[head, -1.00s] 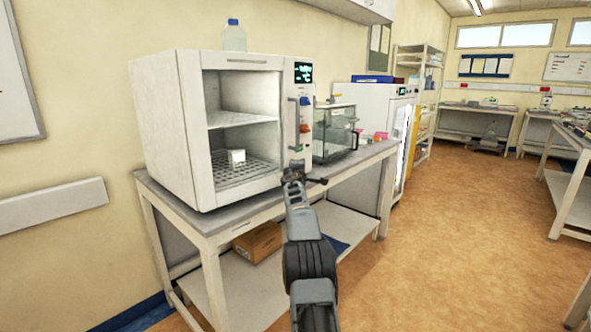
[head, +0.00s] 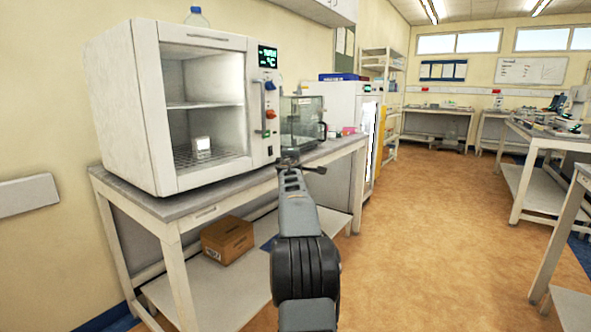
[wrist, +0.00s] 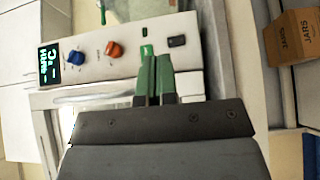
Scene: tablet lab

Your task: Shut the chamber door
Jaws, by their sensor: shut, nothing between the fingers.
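The chamber (head: 115,110) is a white box-shaped cabinet on the bench. Its front has a pale frame (head: 158,125) around a window or opening showing a wire shelf and a small white block (head: 202,147). A vertical handle (head: 264,120) stands by the control panel at the right. The door frame looks about flush with the front; I cannot tell whether it stands slightly ajar. My gripper (head: 289,163) is at the chamber's lower right in the head view, closed and empty. In the wrist view its green fingers (wrist: 156,75) are together before the panel (wrist: 110,50); contact is unclear.
A glass-sided box (head: 301,122) stands right of the chamber on the bench (head: 215,192). A bottle (head: 196,17) is on top of the chamber. A cardboard box (head: 227,240) lies on the lower shelf. The floor (head: 430,230) to the right is clear.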

